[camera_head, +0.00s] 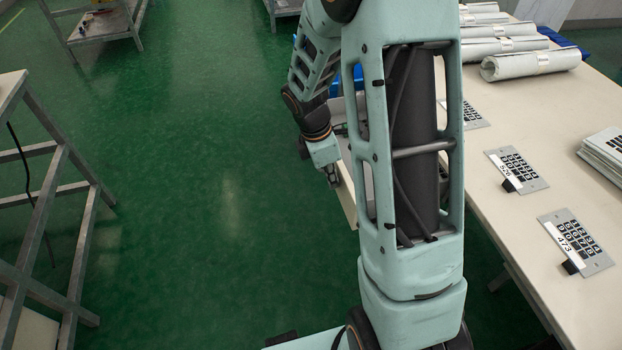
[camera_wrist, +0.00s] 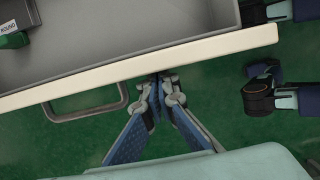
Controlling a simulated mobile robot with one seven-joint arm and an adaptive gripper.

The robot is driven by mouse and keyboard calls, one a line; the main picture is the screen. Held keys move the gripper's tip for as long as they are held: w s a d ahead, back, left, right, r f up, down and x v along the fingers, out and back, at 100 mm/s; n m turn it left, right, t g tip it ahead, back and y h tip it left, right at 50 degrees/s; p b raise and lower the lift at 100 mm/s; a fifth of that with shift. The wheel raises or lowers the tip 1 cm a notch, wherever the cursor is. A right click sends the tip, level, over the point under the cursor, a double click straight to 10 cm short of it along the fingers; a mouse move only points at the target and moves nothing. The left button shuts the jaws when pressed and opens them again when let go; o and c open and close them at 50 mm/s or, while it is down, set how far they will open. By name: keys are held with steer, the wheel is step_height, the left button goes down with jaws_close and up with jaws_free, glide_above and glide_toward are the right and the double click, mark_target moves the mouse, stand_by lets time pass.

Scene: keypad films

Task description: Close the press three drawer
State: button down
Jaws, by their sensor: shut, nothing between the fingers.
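An open drawer shows in the wrist view, with a long cream front panel (camera_wrist: 200,47), a grey inside and a grey bar handle (camera_wrist: 88,104). My gripper (camera_wrist: 158,80) is shut and empty. Its fingertips are at the outer side of the front panel, to the right of the handle; I cannot tell whether they touch it. In the head view my gripper (camera_head: 334,178) is low beside the drawer's cream front (camera_head: 346,195), which my arm largely hides. No press number on the drawer is readable.
A table (camera_head: 540,240) on the right holds keypads (camera_head: 577,243) and rolled films (camera_head: 530,64). A metal-framed bench (camera_head: 80,220) stands left. Green floor between is clear.

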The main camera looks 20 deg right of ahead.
steer(key=d+p, duration=0.6)
steer(key=d, duration=1.4)
steer(key=shift+d, duration=0.25)
